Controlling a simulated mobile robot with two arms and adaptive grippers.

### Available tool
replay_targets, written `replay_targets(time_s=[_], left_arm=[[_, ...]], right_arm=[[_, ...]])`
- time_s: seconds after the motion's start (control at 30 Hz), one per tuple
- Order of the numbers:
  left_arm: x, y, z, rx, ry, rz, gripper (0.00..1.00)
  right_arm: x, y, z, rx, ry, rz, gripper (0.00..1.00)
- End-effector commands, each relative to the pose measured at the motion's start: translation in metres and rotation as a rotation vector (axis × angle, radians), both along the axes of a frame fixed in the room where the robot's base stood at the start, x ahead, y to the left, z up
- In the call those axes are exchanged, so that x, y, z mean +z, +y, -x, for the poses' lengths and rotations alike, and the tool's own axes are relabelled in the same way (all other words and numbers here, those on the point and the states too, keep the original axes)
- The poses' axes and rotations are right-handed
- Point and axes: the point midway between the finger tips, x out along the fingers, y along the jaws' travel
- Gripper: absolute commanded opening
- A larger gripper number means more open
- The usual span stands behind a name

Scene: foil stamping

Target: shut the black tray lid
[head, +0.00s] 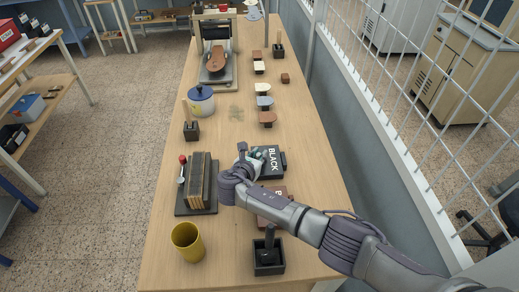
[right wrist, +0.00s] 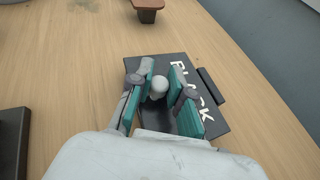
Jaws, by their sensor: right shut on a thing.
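The black tray lid (head: 271,158) is a dark flat panel with white lettering reading BLACK. It lies about flat in the middle right of the table, and it also shows in the right wrist view (right wrist: 182,70). A pale round knob (right wrist: 159,87) stands at the lid's left part. My right gripper (right wrist: 160,98) has its teal pads on either side of this knob and is shut on it. In the head view the right gripper (head: 247,160) is at the lid's left side and hides part of it. Whether a gap remains under the lid is hard to tell. My left gripper is not in view.
A brown tray (head: 275,193) lies just nearer, partly under my right arm. A black holder (head: 268,262) and yellow cup (head: 187,241) stand at the front. A dark rack with upright boards (head: 201,183) stands left. Several stamps line the table beyond, near its right edge.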

Motion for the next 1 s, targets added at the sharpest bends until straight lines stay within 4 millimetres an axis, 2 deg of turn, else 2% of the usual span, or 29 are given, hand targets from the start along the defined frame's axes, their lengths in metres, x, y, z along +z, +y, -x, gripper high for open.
replay_targets(time_s=[0.47, 0.5, 0.63, 1.0], left_arm=[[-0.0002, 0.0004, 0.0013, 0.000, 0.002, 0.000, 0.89], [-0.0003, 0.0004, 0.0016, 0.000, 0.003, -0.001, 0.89], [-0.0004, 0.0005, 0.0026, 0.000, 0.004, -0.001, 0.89], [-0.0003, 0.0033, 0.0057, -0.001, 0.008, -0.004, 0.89]], right_arm=[[-0.0044, 0.0003, 0.0032, 0.000, 0.006, 0.013, 0.00], [-0.0044, 0.0003, 0.0032, 0.000, 0.006, 0.013, 0.24], [-0.0037, 0.0003, 0.0029, 0.000, 0.005, 0.012, 0.45], [0.0026, 0.0002, 0.0018, -0.001, 0.001, 0.012, 0.45]])
